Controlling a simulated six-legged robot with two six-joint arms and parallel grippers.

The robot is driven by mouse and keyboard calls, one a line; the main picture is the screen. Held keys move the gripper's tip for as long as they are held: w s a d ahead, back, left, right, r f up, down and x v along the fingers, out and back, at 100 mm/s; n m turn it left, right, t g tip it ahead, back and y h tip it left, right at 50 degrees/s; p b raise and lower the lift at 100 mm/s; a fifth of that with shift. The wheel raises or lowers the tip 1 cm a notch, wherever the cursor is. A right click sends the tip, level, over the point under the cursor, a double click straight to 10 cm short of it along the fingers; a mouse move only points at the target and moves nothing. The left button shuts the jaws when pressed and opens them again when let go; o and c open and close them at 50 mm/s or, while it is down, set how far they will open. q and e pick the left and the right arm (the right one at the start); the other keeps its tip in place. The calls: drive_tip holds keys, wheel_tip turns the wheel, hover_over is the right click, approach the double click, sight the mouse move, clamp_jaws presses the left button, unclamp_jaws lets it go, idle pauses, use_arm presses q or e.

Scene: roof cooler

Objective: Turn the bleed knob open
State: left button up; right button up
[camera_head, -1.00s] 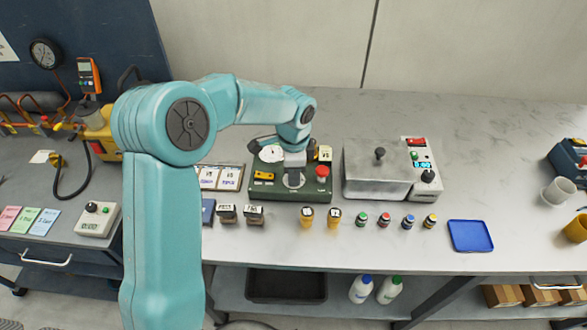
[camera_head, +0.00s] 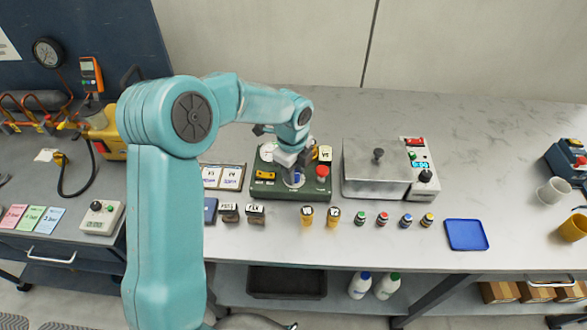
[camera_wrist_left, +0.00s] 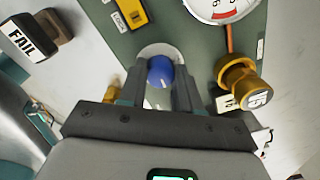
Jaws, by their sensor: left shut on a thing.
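A green test panel (camera_head: 262,190) stands on the bench, with a white dial gauge (camera_head: 267,152), a yellow part (camera_head: 265,175) and a red button (camera_head: 322,171). My left gripper (camera_head: 296,174) reaches down over the panel. In the left wrist view its two fingers are closed on the sides of a round blue knob (camera_wrist_left: 160,71) with a white mark, set on a pale round base. The gauge (camera_wrist_left: 215,6) and a labelled brass knob (camera_wrist_left: 238,84) lie to the right of it there. The knob's own label is not readable. My right gripper is out of view.
Two stamps (camera_head: 242,212), two yellow-capped vials and several small capped bottles line the bench in front. A metal box (camera_head: 376,168) with a control unit stands right of the panel. A blue tray (camera_head: 467,235) lies further right. The back of the bench is clear.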

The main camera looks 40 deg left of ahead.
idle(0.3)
use_arm(q)
drive_tip(key=o, duration=1)
drive_tip(key=shift+d, duration=0.1)
drive_tip(key=shift+o, duration=0.2)
drive_tip(key=shift+r, duration=0.2)
wheel_tip(320, 180, up, 16)
drive_tip(key=shift+s, duration=0.3)
drive_tip(key=shift+r, duration=0.1)
